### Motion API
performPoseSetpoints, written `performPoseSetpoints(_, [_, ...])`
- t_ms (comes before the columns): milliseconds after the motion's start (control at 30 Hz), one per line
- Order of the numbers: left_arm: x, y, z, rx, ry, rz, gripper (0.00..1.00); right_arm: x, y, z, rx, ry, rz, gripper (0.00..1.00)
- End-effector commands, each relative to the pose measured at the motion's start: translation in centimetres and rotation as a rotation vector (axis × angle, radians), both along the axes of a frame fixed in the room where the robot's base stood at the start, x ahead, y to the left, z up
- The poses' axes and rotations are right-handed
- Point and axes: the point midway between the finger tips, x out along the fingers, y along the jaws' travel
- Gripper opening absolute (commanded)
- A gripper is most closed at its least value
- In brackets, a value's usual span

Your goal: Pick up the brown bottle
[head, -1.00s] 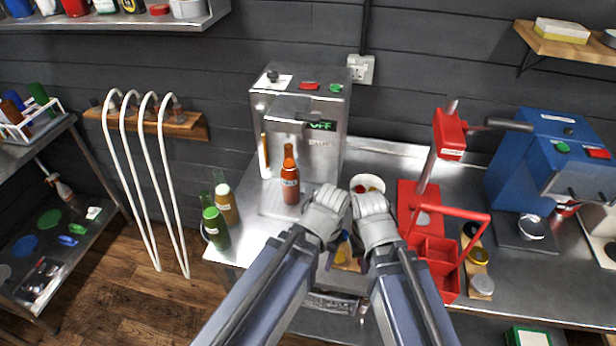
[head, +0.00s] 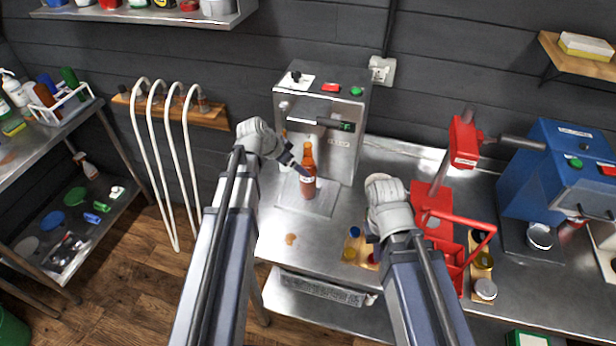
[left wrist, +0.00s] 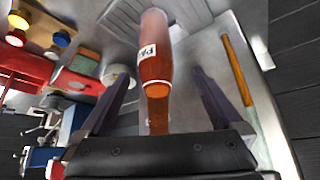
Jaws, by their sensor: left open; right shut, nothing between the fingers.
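The brown bottle (head: 308,172) stands upright on the metal base plate of the grey machine, with a pale label. My left gripper (head: 294,166) is at its left side in the head view, its dark fingers reaching toward the bottle. In the left wrist view the bottle (left wrist: 155,62) lies between the two open fingers of the left gripper (left wrist: 162,76), with visible gaps on both sides. My right gripper (head: 371,234) is shut and empty, low over the counter to the right of the bottle, partly hidden by its wrist.
The grey machine (head: 336,105) stands right behind the bottle. Small capped items stand beside my right gripper. The counter front-left of the bottle is mostly clear.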

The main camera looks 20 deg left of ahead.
Motion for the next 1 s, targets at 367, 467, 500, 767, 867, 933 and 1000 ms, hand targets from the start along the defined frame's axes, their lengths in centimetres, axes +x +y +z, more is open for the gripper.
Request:
performPoseSetpoints(367, [1.0, -0.9, -2.3, 0.001, 0.003, -0.001, 1.0, 0.0, 0.0, -2.3, -0.001, 0.0, 0.005, 0.0])
performPoseSetpoints(467, [1.0, -0.9, -2.3, 0.001, 0.003, -0.001, 1.0, 0.0, 0.0, -2.3, -0.001, 0.0, 0.005, 0.0])
performPoseSetpoints(500, [1.0, -1.0, -2.5, 0.001, 0.003, -0.001, 1.0, 0.0, 0.0, -2.4, -0.001, 0.0, 0.005, 0.0])
performPoseSetpoints(767, [1.6, -1.8, -5.0, 0.001, 0.003, 0.0, 1.0, 0.0, 0.0, -5.0, -0.001, 0.0, 0.004, 0.0])
performPoseSetpoints(867, [2.1, -2.3, -6.2, 0.001, 0.003, -0.001, 1.0, 0.0, 0.0, -6.2, -0.001, 0.0, 0.003, 0.0])
performPoseSetpoints(933, [2.5, -2.6, -6.8, 0.0, 0.002, -0.001, 1.0, 0.0, 0.0, -6.8, -0.001, 0.0, 0.003, 0.0])
performPoseSetpoints(1000, [2.6, -2.7, -7.0, 0.0, 0.002, -0.001, 1.0, 0.0, 0.0, -7.0, -0.001, 0.0, 0.003, 0.0])
